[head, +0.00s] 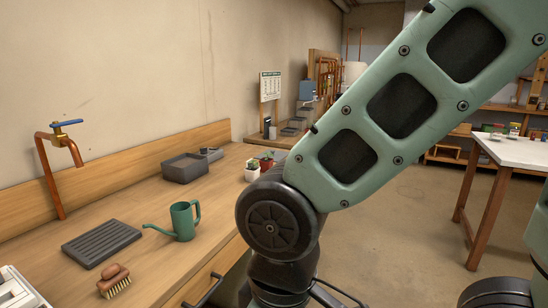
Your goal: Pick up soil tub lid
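I cannot make out a soil tub lid for certain. A dark grey rectangular tub or tray (184,168) sits on the wooden counter against the back ledge, with a smaller grey piece (211,154) beside it at its right. A flat, ribbed dark grey slab (101,243) lies nearer on the counter. My green arm crosses the right half of the head view and hides part of the scene behind it. My gripper is out of view.
On the wooden counter (150,203) stand a green watering can (184,220), a brush (114,281) and small potted plants (252,170). A copper tap (60,160) rises at left. A white-topped table (515,152) stands at right, with open floor (400,215) between.

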